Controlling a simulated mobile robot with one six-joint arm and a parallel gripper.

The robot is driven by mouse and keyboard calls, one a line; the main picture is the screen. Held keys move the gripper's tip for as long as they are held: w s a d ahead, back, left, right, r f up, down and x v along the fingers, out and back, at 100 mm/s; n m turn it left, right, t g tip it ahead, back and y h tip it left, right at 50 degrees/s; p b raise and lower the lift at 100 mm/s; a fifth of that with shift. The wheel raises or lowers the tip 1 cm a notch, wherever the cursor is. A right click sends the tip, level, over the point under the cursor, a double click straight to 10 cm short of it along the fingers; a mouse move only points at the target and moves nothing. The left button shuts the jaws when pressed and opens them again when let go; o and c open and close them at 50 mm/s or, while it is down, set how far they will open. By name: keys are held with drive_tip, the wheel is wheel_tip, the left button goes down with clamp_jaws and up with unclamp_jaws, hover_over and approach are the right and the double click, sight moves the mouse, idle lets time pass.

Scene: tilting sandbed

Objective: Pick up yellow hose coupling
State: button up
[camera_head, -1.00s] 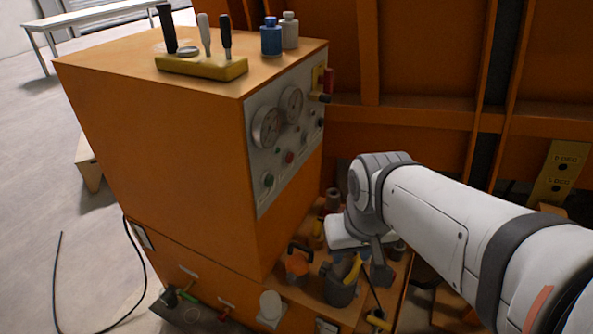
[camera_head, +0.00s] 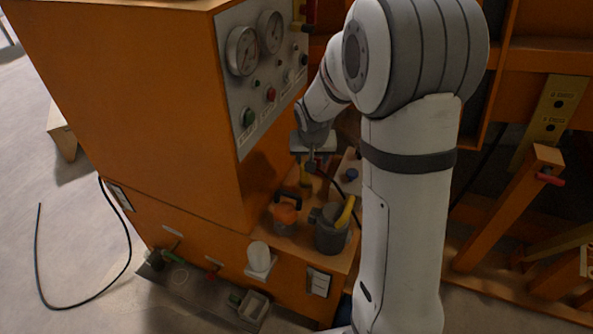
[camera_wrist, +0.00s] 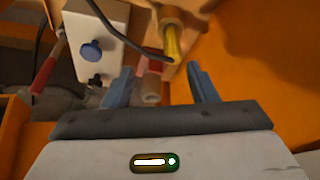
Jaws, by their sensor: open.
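A yellow cylindrical piece with a tan collar, which looks like the yellow hose coupling (camera_wrist: 172,42), stands on the orange shelf in the wrist view. It lies just beyond my fingertips, a little right of the middle. In the head view a small yellow part (camera_head: 306,184) shows below my gripper, partly hidden; I cannot tell surely that it is the same piece. My gripper (camera_wrist: 160,68) is open, with its two blue-grey fingers apart and nothing held. In the head view my gripper (camera_head: 312,160) is small and points down over the shelf behind the grey can.
A grey can (camera_head: 331,232) with a yellow handle and an orange item with a black handle (camera_head: 285,215) stand nearby. A white box with a blue knob (camera_wrist: 92,50) and a black cable (camera_wrist: 118,32) are close to my fingers. The orange cabinet (camera_head: 130,110) rises at left.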

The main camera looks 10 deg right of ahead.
sight(304, 179)
drive_tip(key=x, duration=0.4)
drive_tip(key=w+a+b+x, duration=0.1)
drive_tip(key=x, duration=0.4)
drive_tip(key=w+x, duration=0.1)
drive_tip(key=x, duration=0.4)
drive_tip(key=shift+w+a+r, duration=0.25)
drive_tip(key=shift+r, duration=0.15)
clamp_jaws()
